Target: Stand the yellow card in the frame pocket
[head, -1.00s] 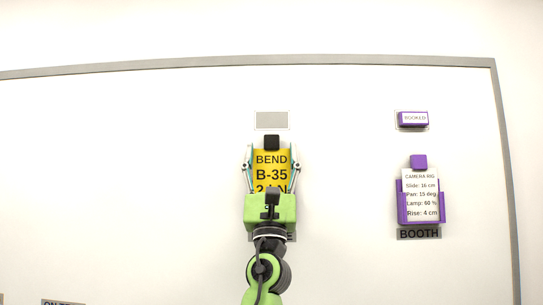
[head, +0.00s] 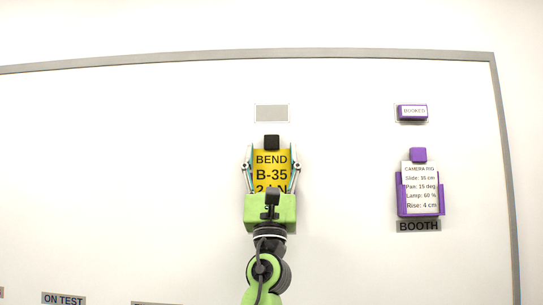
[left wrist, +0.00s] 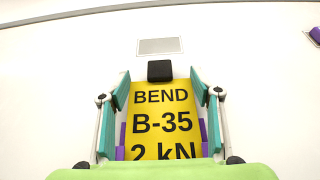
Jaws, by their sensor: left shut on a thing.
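The yellow card (head: 271,170) reads BEND, B-35 and 2 kN and has a black block (head: 272,142) at its top. It is upright, face toward me, in front of the white board. My left gripper (head: 271,165) is shut on it, with one finger along each side; the card also shows in the left wrist view (left wrist: 161,115). Purple edges of the frame pocket (left wrist: 203,131) show at both sides of the card's lower part. The card's bottom edge is hidden behind my gripper body, so I cannot tell how deep it sits. My right gripper is not in view.
A grey blank plate (head: 272,113) is on the board above the card. At right, a purple pocket holds a white camera rig card (head: 419,187) over the BOOTH label (head: 418,226), with a purple BOOKED block (head: 412,112) above. An ON TEST label (head: 64,300) is at lower left.

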